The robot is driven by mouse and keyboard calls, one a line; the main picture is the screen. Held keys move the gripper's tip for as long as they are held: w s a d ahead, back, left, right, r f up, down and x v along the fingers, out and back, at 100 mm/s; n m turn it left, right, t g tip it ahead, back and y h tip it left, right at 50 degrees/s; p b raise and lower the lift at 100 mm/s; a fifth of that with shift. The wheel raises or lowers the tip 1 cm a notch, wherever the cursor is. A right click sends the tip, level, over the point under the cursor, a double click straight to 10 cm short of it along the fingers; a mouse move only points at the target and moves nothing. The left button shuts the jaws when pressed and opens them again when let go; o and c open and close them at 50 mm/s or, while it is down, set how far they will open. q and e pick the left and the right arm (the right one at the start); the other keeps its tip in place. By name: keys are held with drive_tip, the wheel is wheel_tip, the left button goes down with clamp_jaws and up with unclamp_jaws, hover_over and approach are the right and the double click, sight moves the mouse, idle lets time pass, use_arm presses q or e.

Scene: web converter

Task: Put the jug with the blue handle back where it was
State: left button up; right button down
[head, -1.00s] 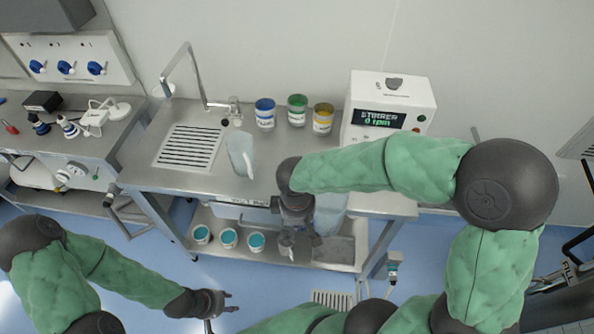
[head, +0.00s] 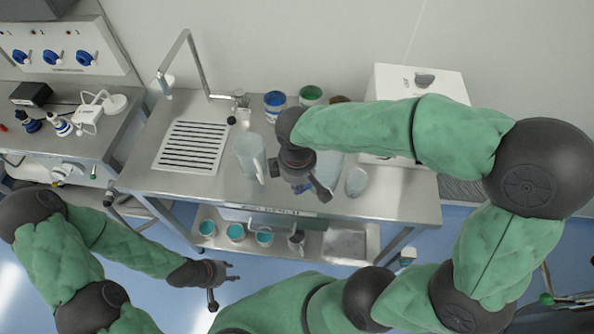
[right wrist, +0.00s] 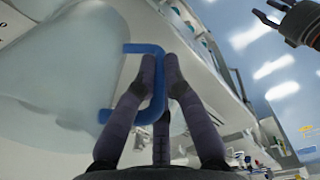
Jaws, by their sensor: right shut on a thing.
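The jug with the blue handle (right wrist: 150,82) is a pale, see-through vessel, its body filling the left of the right wrist view. My right gripper (right wrist: 160,66) is shut on the handle. In the head view the jug (head: 329,166) shows partly behind my right gripper (head: 308,190), over the steel bench top. I cannot tell whether its base touches the bench. A second clear jug (head: 250,155) stands to the left, beside the drain grid. My left gripper (head: 222,274) is open and empty, low in front of the bench.
Blue (head: 274,104) and green (head: 311,95) tubs stand at the back, with another mostly hidden by my arm. A white box (head: 415,84) stands behind my right arm. A clear vessel (head: 356,182) sits right of the jug. A tap (head: 190,65) rises behind the drain grid (head: 190,146).

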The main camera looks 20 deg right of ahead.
drive_tip(key=shift+w+d+f+b, duration=0.35)
drive_tip(key=shift+w+d+f, duration=0.1)
drive_tip(key=shift+w+f, duration=1.3)
drive_tip(key=shift+w+d+f+b, duration=0.45)
drive_tip(key=shift+w+f, duration=0.95)
drive_tip(key=shift+f, duration=0.6)
drive_tip(key=shift+w+d+f+b, duration=0.3)
drive_tip(key=shift+w+d+f, duration=0.2)
drive_tip(key=shift+w+f, duration=1.25)
drive_tip(key=shift+s+f, duration=0.1)
drive_tip(key=shift+s, duration=0.1)
drive_tip(key=shift+f, duration=0.2)
drive_tip(key=c, duration=1.3)
unclamp_jaws()
drive_tip(key=shift+c, duration=0.2)
drive_tip(key=shift+r, duration=0.1)
